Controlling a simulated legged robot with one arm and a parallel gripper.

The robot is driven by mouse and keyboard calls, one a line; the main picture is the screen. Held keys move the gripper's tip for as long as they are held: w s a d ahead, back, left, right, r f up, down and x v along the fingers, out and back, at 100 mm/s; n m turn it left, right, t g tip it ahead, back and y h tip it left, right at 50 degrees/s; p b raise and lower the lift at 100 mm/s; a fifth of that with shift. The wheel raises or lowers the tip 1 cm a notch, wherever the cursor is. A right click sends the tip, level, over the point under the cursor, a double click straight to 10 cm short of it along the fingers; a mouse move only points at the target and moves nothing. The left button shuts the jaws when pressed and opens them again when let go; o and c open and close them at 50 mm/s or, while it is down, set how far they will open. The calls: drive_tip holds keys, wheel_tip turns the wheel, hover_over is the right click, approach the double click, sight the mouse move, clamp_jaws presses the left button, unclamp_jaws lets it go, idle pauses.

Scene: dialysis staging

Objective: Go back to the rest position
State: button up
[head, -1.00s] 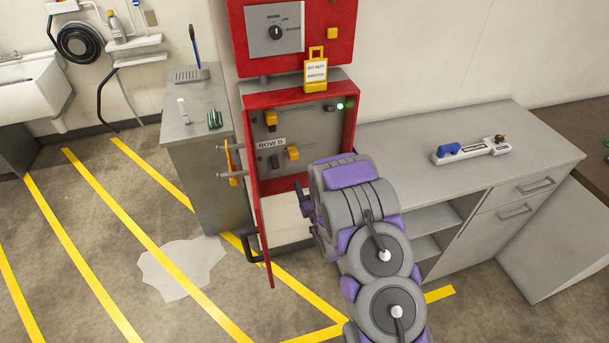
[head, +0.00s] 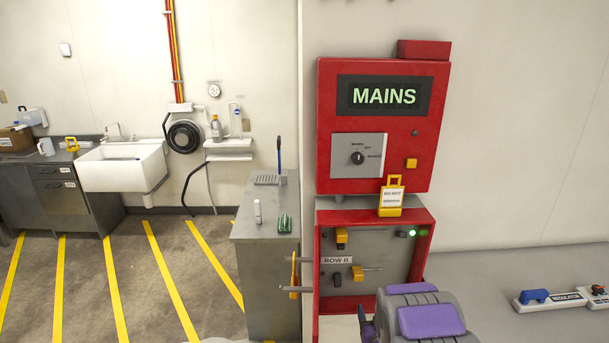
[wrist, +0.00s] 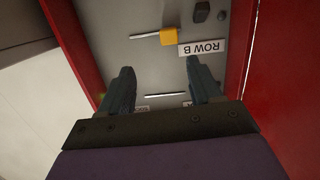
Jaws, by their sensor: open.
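My gripper shows in the wrist view (wrist: 160,88), its two dark fingers apart with nothing between them. Beyond the fingers is the inside of the red cabinet, with the ROW B label (wrist: 201,48) and a yellow-handled switch (wrist: 174,36), upside down in this view. In the head view, purple and grey parts of my arm stand in front of the lower red cabinet (head: 318,262). The fingertips are mostly hidden there. The cabinet is open, with a lit green lamp (head: 412,233) at its upper right.
A red MAINS box (head: 324,130) hangs above, with a yellow tagged lock (head: 391,197) below it. A grey counter (head: 475,275) on the right holds a blue-handled device (head: 560,299). A grey cabinet (head: 262,232) stands to the left. Yellow-striped floor (head: 90,285) lies open beyond it.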

drive_tip(key=s+a+r+g, duration=0.2)
drive_tip(key=s+r+g, duration=0.4)
drive_tip(key=s, duration=0.9)
drive_tip(key=s+a+r+g, duration=0.3)
drive_tip(key=s+r+g, duration=0.3)
drive_tip(key=s, duration=1)
drive_tip(key=s+a+r+g, duration=0.3)
drive_tip(key=s+r+g, duration=0.3)
drive_tip(key=s, duration=1)
wheel_tip(320, 180, up, 3)
drive_tip(key=shift+s+f+y, duration=0.15)
drive_tip(key=shift+y, duration=0.15)
drive_tip(key=shift+a, duration=0.1)
